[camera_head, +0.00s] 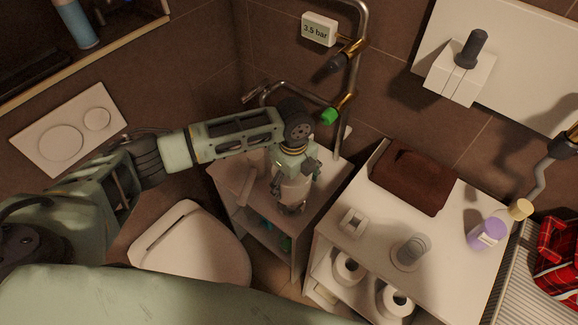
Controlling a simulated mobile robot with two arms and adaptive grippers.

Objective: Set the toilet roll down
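My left arm reaches in from the left, and its gripper (290,200) points down over the small white cabinet (258,216) in the corner. A pale, rounded thing (294,188) shows at the fingers. It may be a toilet roll, but the gripper partly hides it. I cannot tell whether the fingers grip it or whether it touches the cabinet top. Two other white toilet rolls, one (347,268) and another (397,300), stand in the open shelf of the larger white cabinet (455,246). My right gripper is not in view.
A brown folded towel (413,177), a small white holder (352,222), a clear glass (410,250) and a purple bottle (487,234) stand on the larger cabinet. A pale object (238,185) lies left of my gripper. Pipes (355,75) rise behind; a toilet (190,248) stands left.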

